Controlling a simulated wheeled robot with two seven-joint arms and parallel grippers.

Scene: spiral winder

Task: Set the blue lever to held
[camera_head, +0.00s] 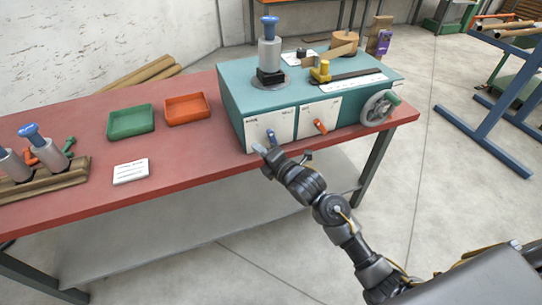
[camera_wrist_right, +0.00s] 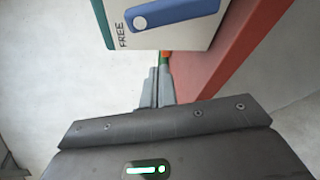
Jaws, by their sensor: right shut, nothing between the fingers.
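The blue lever (camera_head: 271,137) sits on the left white panel on the front of the teal machine (camera_head: 240,103). In the right wrist view the blue lever (camera_wrist_right: 180,14) lies across its white panel beside the printed word FREE. My right gripper (camera_head: 262,150) is shut and empty, just below the lever at the table's front edge. In the wrist view its fingers (camera_wrist_right: 157,88) are together below the panel and apart from the lever. Whether the fingertips touch the machine's front cannot be told. My left gripper is not in view.
An orange lever (camera_head: 320,126) is on the panel to the right, with a handwheel (camera_head: 380,107) beyond it. Green (camera_head: 131,121) and orange (camera_head: 187,109) trays, a white card (camera_head: 131,171) and a wooden rack (camera_head: 45,185) stand on the red table (camera_head: 190,165). The table's middle is clear.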

